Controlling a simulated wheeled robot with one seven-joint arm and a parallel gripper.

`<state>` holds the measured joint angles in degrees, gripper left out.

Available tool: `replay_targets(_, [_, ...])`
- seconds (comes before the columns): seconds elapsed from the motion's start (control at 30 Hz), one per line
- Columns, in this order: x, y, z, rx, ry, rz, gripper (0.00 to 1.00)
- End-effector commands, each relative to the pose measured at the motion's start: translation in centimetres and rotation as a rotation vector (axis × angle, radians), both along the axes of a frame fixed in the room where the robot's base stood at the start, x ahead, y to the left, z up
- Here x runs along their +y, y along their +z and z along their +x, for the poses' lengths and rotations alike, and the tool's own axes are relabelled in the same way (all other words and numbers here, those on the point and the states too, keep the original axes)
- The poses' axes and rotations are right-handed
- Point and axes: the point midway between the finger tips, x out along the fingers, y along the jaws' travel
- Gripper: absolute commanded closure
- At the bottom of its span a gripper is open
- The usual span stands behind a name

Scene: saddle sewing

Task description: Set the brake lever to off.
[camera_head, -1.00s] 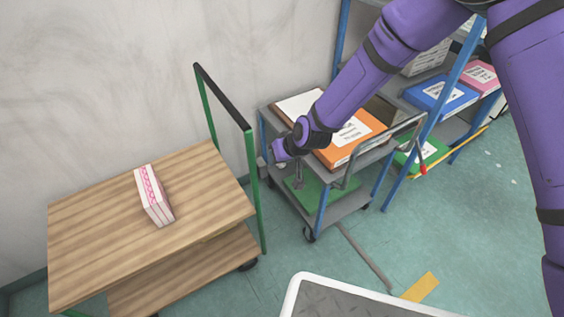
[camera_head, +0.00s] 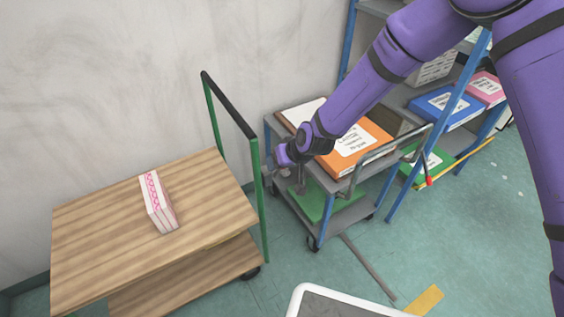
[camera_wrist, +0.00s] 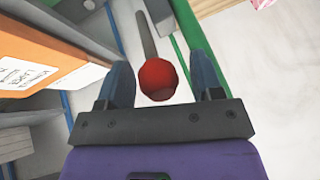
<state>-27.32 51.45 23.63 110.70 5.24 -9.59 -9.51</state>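A lever with a round red knob (camera_wrist: 158,79) and a grey rod (camera_wrist: 146,35) shows in the wrist view. The knob sits between the two fingers of my gripper (camera_wrist: 159,62), with a visible gap on each side. My gripper is open. In the head view my gripper (camera_head: 284,163) is at the left end of the blue-and-grey cart (camera_head: 268,130). A grey post (camera_head: 300,178) shows just below it. The knob there is hidden or too small to make out.
An orange binder (camera_head: 352,142) lies on the cart top, with a green one (camera_head: 322,200) below. A wooden cart (camera_head: 100,235) with a green-framed handle (camera_head: 230,105) stands close at left. A red-tipped rod (camera_head: 429,181) is at the cart's right.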

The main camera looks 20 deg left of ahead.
Motion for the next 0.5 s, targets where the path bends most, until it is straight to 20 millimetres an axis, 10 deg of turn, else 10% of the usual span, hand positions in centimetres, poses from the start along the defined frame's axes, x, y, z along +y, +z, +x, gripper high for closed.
replay_targets(0.5, [-2.7, 4.3, -0.9, -0.001, -0.002, 0.000, 0.40])
